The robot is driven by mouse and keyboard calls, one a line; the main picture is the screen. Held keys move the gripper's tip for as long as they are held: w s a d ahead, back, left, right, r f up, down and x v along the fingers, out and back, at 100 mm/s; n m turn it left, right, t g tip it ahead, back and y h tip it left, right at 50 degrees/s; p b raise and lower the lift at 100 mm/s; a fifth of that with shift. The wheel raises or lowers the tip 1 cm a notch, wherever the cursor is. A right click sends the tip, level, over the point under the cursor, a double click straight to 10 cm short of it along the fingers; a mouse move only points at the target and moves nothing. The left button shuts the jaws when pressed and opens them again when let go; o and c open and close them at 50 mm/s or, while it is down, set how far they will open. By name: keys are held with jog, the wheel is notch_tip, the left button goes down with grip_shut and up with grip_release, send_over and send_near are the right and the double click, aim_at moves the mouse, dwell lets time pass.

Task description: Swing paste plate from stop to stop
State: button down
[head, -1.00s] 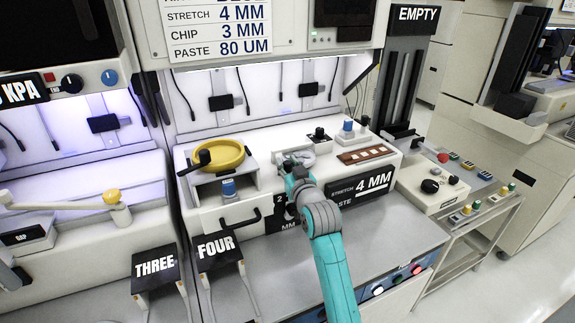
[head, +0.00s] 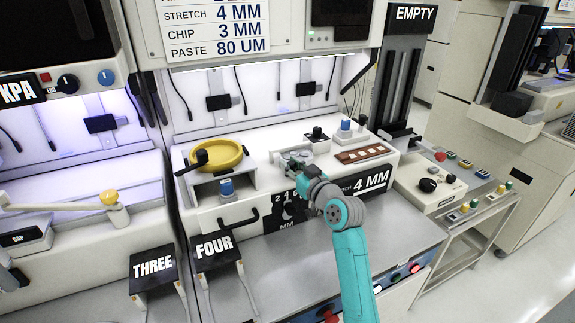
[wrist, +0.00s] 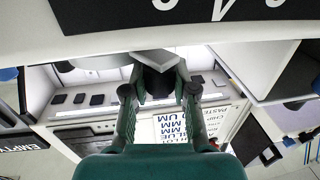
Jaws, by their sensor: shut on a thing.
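My gripper (head: 300,167) is at this plate, with my arm reaching in from the lower right. In the wrist view my gripper (wrist: 160,90) has its two fingers on either side of a dark angular piece (wrist: 160,76), and is shut on it. A pale part lies just beyond that piece. How the piece joins the plate is hidden.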

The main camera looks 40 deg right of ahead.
jog(key=n+y, duration=0.1)
jog(key=y, duration=0.1)
jog(key=s+d+n+y, duration=0.1)
jog(key=y, duration=0.1)
jog(key=d+n+y, duration=0.1)
jog(key=shift+s+d+n+y, duration=0.1)
jog(key=shift+s+n+y, duration=0.2)
jog(key=shift+s+y, duration=0.1)
jog(key=shift+s+d+n+g+y, duration=0.2)
jog(key=shift+d+n+g+y, duration=0.25)
jog(key=shift+n+y, duration=0.55)
jog(key=shift+s+d+n+g+y, duration=0.2)
jog(key=shift+d+n+g+y, duration=0.3)
jog(key=shift+y, duration=0.75)
jog(key=shift+s+d+n+g+y, duration=0.2)
jog(key=shift+d+n+g+y, duration=0.2)
jog(key=shift+n+y, duration=0.65)
jog(key=shift+y, duration=0.3)
jog(key=c, duration=0.9)
grip_release()
jog(key=v, duration=1.2)
jog(key=shift+r, duration=0.15)
